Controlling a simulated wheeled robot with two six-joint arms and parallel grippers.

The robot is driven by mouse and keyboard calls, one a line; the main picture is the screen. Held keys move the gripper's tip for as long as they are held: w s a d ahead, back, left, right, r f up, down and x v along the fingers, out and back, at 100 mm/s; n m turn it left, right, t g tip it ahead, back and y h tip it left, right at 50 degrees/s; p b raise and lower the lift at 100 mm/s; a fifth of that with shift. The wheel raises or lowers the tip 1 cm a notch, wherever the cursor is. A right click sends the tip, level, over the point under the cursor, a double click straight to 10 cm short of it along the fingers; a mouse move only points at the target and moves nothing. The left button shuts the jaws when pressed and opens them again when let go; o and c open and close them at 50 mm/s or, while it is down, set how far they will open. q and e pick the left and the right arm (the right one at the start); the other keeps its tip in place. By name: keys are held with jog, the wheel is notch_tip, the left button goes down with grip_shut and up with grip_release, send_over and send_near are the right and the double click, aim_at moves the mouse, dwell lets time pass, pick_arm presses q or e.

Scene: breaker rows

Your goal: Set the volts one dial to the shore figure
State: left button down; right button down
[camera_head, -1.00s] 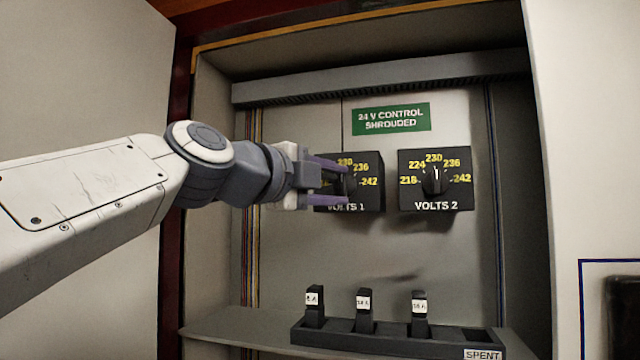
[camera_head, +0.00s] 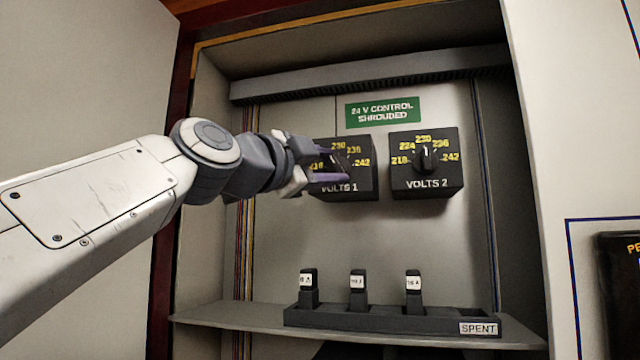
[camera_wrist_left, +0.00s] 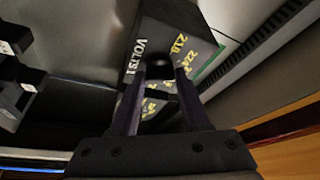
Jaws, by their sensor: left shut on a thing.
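The volts one dial box (camera_head: 364,190) is a black box marked VOLTS 1, with yellow figures; 218, 230, 236 and 242 show in the head view. My left gripper (camera_head: 338,165) is in front of it, tilted, and shut on its knob, which it mostly hides. In the left wrist view, the fingers (camera_wrist_left: 160,90) stand on either side of the dark round knob (camera_wrist_left: 158,68) on the box (camera_wrist_left: 160,30). I cannot read which figure the knob points at. My right gripper is not in view.
The VOLTS 2 box (camera_head: 428,190) is close on the right, its knob (camera_head: 425,158) pointing up near 230. A green sign (camera_head: 382,112) is above. Below, a shelf (camera_head: 230,315) bears a SPENT tray (camera_head: 390,320) with three labelled breakers. Cabinet walls flank both sides.

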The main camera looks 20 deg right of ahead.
pick_arm(q)
jog(key=shift+f+n+t+b, duration=0.1)
jog(key=shift+n+t+b, duration=0.45)
jog(key=shift+n, duration=0.75)
jog(key=shift+c, duration=1.9)
grip_release()
jog(key=shift+s+a+f+b, duration=0.1)
jog(key=shift+s+a+b, duration=0.1)
jog(key=shift+b, duration=0.2)
jog(key=b+v, duration=0.6)
jog(key=v, duration=0.4)
